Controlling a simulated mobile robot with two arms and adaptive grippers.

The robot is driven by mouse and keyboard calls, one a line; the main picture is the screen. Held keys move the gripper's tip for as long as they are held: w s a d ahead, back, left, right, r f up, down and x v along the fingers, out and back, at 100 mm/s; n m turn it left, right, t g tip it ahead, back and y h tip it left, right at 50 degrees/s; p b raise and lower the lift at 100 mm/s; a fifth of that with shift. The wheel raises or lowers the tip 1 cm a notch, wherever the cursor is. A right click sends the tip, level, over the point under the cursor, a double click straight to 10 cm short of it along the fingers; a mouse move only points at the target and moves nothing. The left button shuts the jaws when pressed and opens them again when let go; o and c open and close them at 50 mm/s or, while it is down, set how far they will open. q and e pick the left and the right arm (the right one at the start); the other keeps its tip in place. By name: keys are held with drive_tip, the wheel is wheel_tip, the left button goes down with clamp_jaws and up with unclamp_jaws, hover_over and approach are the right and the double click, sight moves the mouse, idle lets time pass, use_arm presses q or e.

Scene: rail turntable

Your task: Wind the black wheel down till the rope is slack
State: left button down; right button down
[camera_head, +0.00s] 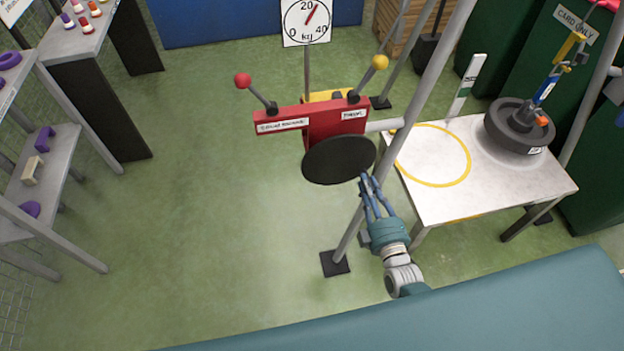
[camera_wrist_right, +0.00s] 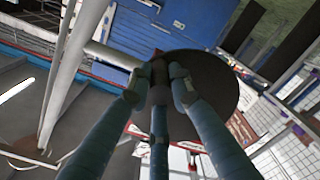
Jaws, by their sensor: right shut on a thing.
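The black wheel (camera_head: 338,160) is a round disc on the front of a red winch box (camera_head: 335,121). My right gripper (camera_head: 369,184) is at the wheel's lower right edge. In the right wrist view its fingers (camera_wrist_right: 158,84) are closed around a dark handle (camera_wrist_right: 159,72) beside the wheel (camera_wrist_right: 212,88). A black round weight (camera_head: 515,128) is at the back right of the white table, under a blue and yellow hook piece (camera_head: 548,84). I cannot tell whether the weight rests on the table or whether the rope is taut. My left gripper is not in view.
Two levers, with a red knob (camera_head: 242,80) and a yellow knob (camera_head: 379,62), rise from the winch. A dial (camera_head: 306,21) reads a little past 20 kg. A grey post (camera_head: 405,115) stands beside my right gripper. The white table (camera_head: 500,195) has a yellow ring. Floor at left is clear.

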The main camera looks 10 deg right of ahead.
drive_tip(key=shift+w+d+r+n, duration=0.15)
drive_tip(key=shift+d+r+n, duration=0.25)
drive_tip(key=shift+r, duration=0.35)
drive_tip(key=shift+r+p, duration=0.1)
drive_tip(key=shift+p, duration=0.3)
drive_tip(key=shift+d+r+n+p, duration=0.4)
drive_tip(key=shift+r+n+p, duration=0.35)
drive_tip(key=shift+n, duration=0.45)
drive_tip(key=c, duration=1.4)
unclamp_jaws()
drive_tip(key=shift+f, duration=0.15)
drive_tip(key=shift+o, duration=0.2)
drive_tip(key=shift+a+f, duration=0.1)
drive_tip(key=shift+f, duration=0.05)
